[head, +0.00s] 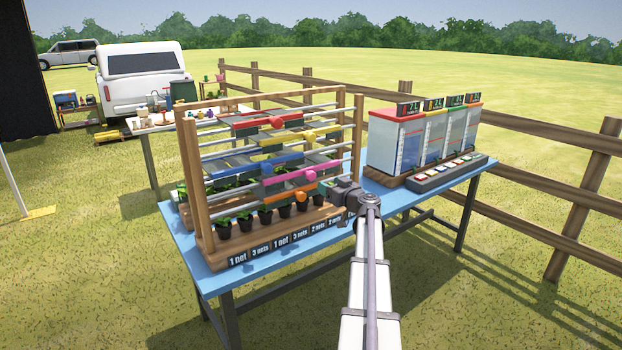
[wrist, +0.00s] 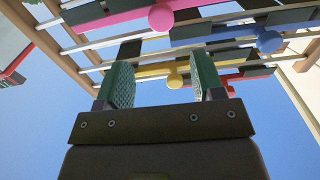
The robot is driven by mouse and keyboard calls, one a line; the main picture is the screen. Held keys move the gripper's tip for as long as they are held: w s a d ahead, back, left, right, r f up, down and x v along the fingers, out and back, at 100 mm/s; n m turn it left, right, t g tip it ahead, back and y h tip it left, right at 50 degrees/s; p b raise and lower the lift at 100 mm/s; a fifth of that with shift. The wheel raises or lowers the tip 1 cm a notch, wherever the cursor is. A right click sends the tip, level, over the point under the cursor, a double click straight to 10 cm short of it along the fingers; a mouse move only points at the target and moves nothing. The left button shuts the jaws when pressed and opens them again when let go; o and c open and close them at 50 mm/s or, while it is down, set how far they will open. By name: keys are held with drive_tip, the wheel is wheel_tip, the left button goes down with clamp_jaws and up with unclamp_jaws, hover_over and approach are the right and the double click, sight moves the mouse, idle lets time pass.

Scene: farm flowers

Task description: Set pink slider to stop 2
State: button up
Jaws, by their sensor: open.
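The pink slider (head: 283,180) is a dark panel with a pink strip and a round pink knob (head: 309,174), on rails at the near side of the wooden rack. In the wrist view the pink knob (wrist: 161,18) shows near the top edge, beyond my fingertips and not between them. My gripper (head: 326,189) is at the rack's right front, close to the pink and orange sliders. Its green-padded fingers (wrist: 162,75) are apart and hold nothing. A yellow knob (wrist: 174,80) shows in the gap between them, farther back. Stop marks for the pink slider cannot be made out.
Red (head: 278,122), yellow (head: 309,135), blue (head: 267,164) and orange (head: 302,195) knobs sit on neighbouring rails. Potted plants (head: 245,222) and net labels (head: 260,251) line the rack's base on the blue table (head: 330,232). White bins (head: 395,145) stand to the right.

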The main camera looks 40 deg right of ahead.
sight(312, 176)
drive_tip(key=w, duration=0.3)
drive_tip(key=w+d, duration=0.1)
drive_tip(key=w, duration=0.6)
drive_tip(key=shift+w+d+f, duration=0.1)
drive_tip(key=shift+w+d, duration=0.2)
drive_tip(key=shift+w, duration=0.1)
clamp_jaws()
drive_tip(key=shift+s+a, duration=0.1)
